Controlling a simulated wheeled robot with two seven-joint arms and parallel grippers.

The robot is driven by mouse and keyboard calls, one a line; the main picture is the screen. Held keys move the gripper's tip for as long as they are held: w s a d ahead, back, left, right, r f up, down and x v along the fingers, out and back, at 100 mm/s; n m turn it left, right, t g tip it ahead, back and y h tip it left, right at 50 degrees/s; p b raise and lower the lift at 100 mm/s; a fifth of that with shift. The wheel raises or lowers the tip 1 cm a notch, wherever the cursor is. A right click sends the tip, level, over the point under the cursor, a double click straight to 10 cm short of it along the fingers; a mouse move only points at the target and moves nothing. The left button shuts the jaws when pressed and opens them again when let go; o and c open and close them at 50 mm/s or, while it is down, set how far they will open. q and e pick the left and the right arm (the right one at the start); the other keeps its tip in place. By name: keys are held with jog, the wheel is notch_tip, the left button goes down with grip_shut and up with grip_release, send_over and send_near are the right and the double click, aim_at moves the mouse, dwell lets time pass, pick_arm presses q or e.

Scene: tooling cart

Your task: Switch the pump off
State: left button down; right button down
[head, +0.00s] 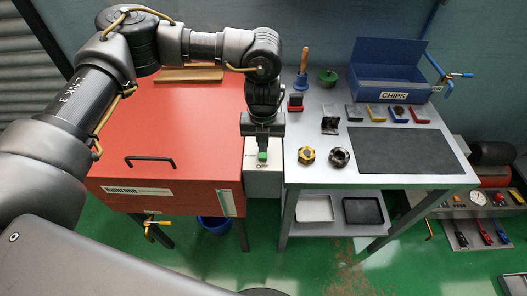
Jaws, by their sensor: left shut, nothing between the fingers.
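The pump switch box (262,184) is pale, with lettering that includes "OFF", and stands between the red cabinet and the grey cart. A small green switch part (263,157) shows on it, just above the word OFF. My left gripper (263,145) is shut and empty, pointing down right at the green part from above. Its fingers hide part of the switch and its upper lettering. I cannot tell whether the fingertips touch it. My right gripper is not in view.
A red cabinet (165,130) with a black handle stands left.

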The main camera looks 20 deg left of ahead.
aim_at(263, 156)
pick_arm(q)
jog(key=shift+f+b, duration=0.85)
jog(key=shift+f, duration=0.35)
dwell(0.5)
jog(key=shift+r+p, duration=0.65)
jog(key=shift+r, duration=0.15)
jog(key=shift+r+p, duration=1.85)
jog(key=shift+r, duration=0.9)
jog(key=shift+f, duration=0.1)
